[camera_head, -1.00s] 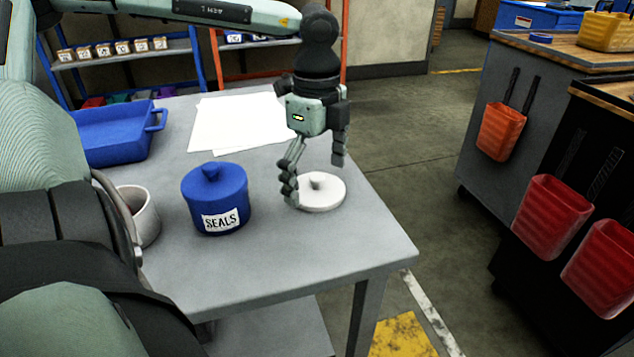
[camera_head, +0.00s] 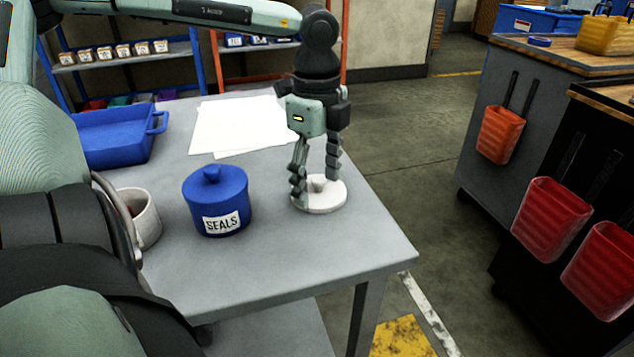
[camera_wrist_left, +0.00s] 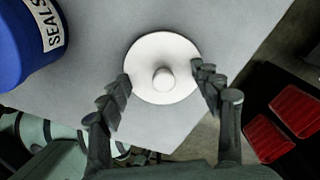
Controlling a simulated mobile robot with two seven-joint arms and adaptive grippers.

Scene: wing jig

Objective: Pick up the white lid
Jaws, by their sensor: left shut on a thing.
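The white lid (camera_head: 322,204) is a round disc with a knob on top and appears to lie flat on the grey table near its right edge. My left gripper (camera_head: 316,187) points down over it, with one finger on each side of the knob, shut on the lid. In the left wrist view the lid (camera_wrist_left: 160,52) shows with its knob between the fingers (camera_wrist_left: 166,80). Exactly where the fingertips touch it is hard to tell. My right gripper is not in view.
A blue lidded jar (camera_head: 217,195) marked SEALS stands left of the lid. A white pot (camera_head: 148,222) stands farther left, partly hidden by my arm. A blue tray (camera_head: 112,150) and white paper sheets (camera_head: 235,125) lie behind. The table front (camera_head: 290,270) is clear.

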